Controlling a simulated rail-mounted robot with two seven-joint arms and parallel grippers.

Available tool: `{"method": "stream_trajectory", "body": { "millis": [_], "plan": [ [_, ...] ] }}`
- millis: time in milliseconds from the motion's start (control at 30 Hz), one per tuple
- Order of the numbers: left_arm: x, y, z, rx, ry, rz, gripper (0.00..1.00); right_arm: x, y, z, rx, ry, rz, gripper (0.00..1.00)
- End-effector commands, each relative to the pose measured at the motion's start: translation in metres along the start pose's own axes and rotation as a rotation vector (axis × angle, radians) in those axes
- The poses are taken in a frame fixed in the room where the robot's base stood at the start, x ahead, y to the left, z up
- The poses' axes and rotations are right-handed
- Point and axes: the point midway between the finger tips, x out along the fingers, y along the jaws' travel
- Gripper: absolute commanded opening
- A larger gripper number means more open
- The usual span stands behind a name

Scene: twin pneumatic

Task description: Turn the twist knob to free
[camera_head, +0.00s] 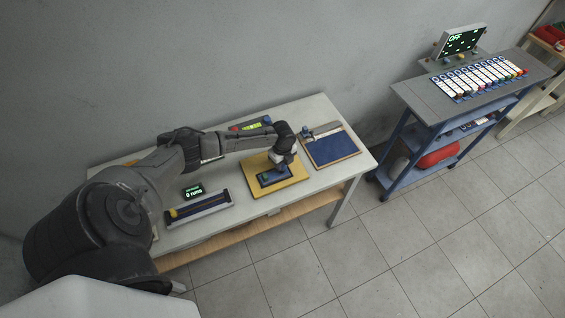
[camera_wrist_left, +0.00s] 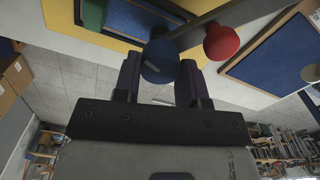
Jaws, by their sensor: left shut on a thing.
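My left gripper (camera_head: 284,158) reaches over the yellow board (camera_head: 258,190) on the white table. In the left wrist view its two fingers (camera_wrist_left: 160,78) are shut on a round blue knob (camera_wrist_left: 160,55), one finger on each side. Whether this is the twist knob, and its turn setting, cannot be read. A dark blue unit with a greenish face (camera_head: 268,177) sits on the yellow board, partly under the gripper. A red round knob (camera_wrist_left: 222,42) shows just right of the blue knob in the wrist view. My right gripper is not in view.
A framed blue mat (camera_head: 332,150) lies right of the board. A slotted tray (camera_head: 198,207) and a small display (camera_head: 193,191) lie to its left.

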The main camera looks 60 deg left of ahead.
Motion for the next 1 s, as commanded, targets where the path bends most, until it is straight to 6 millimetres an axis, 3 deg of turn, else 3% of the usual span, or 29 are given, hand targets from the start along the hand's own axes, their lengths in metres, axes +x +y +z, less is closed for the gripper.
{"method": "stream_trajectory", "body": {
  "millis": [1000],
  "plan": [
    [0.001, 0.003, 0.001, 0.916, 0.0, 0.0, 0.15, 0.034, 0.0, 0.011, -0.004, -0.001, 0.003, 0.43]
  ]
}}
